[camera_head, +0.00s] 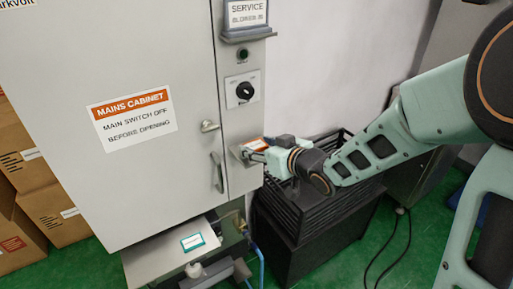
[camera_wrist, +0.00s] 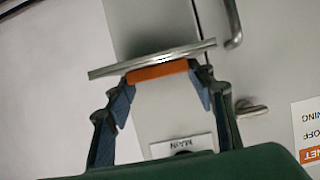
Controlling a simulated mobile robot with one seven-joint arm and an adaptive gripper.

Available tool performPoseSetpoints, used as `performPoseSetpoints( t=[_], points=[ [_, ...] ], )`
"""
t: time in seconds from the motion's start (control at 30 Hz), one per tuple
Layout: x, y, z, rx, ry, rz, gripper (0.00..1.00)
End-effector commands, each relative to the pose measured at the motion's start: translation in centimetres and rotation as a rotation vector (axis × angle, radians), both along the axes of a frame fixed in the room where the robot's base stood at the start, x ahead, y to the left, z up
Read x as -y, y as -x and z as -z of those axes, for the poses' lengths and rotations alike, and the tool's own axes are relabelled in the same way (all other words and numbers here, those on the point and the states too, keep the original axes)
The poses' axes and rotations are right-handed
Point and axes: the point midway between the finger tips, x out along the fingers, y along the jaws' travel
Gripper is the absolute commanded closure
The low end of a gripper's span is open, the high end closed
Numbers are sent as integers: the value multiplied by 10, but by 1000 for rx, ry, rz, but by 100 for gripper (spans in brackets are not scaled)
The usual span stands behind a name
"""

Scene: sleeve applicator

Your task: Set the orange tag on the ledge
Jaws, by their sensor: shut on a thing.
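The orange tag (camera_head: 257,143) shows as an orange and white plate at the small grey ledge (camera_head: 238,153) on the cabinet's right column. In the wrist view, the orange edge of the tag (camera_wrist: 157,73) lies between the fingertips of my gripper (camera_wrist: 160,86), close against the pale metal strip of the ledge (camera_wrist: 150,59). My gripper (camera_head: 260,155) is shut on the tag. I cannot tell whether the tag's weight rests on the ledge. Part of the tag and ledge is hidden by my gripper in the head view.
Above the ledge are a black rotary switch (camera_head: 245,91) and a holder with a service sign (camera_head: 247,14). The cabinet door (camera_head: 150,80) has a handle (camera_head: 210,126) left of the ledge. A black crate (camera_head: 310,205) stands below my arm.

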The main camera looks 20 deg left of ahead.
Motion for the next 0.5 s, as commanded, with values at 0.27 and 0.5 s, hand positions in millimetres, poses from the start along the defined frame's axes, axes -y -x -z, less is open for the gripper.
performPoseSetpoints(
  t=[0.27,0.5],
  points=[
    [0,0,2,0,0,0,46],
    [0,0,2,0,0,0,33]
  ],
)
